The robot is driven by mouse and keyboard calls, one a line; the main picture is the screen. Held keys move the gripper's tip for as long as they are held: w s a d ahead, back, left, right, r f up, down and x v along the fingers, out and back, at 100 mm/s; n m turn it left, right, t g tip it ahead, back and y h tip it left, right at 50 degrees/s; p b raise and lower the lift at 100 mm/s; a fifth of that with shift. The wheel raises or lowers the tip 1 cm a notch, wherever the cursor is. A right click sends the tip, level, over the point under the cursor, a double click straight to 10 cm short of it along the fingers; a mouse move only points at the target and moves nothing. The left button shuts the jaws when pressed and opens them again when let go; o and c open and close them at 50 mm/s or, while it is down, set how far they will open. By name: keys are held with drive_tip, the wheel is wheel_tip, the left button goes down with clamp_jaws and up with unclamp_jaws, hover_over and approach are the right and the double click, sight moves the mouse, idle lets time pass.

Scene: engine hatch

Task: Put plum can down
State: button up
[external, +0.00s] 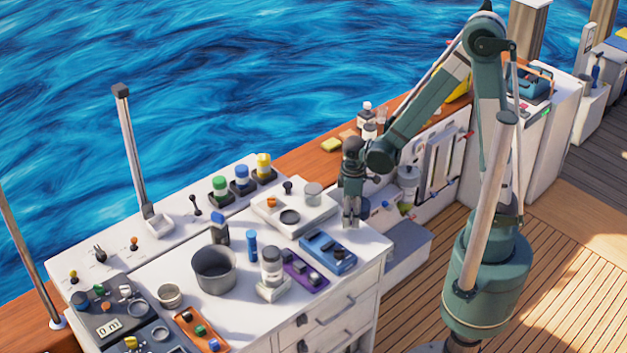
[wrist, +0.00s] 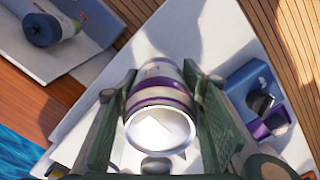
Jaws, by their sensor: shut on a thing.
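The plum can (wrist: 162,100), pale with purple bands and a silvery round end, sits between the two green finger pads of my gripper (wrist: 163,88) in the wrist view. My gripper is shut on it. In the external view my gripper (external: 351,218) points down at the right back corner of the white counter (external: 368,246). The can is mostly hidden by the fingers there. I cannot tell whether it touches the counter.
A white stand with a jar (external: 272,266), a dark pot (external: 213,270) and a white cooker-like block (external: 300,222) stand to the left. The counter's right edge is close.

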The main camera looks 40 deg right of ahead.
drive_tip(key=shift+f, duration=1.65)
drive_tip(key=shift+f+b, duration=0.15)
drive_tip(key=shift+b, duration=0.2)
drive_tip(key=o, duration=1.1)
drive_tip(key=shift+r, duration=0.3)
drive_tip(key=shift+r+p, duration=0.85)
drive_tip(key=shift+r, duration=5)
drive_tip(key=shift+d+r, duration=0.1)
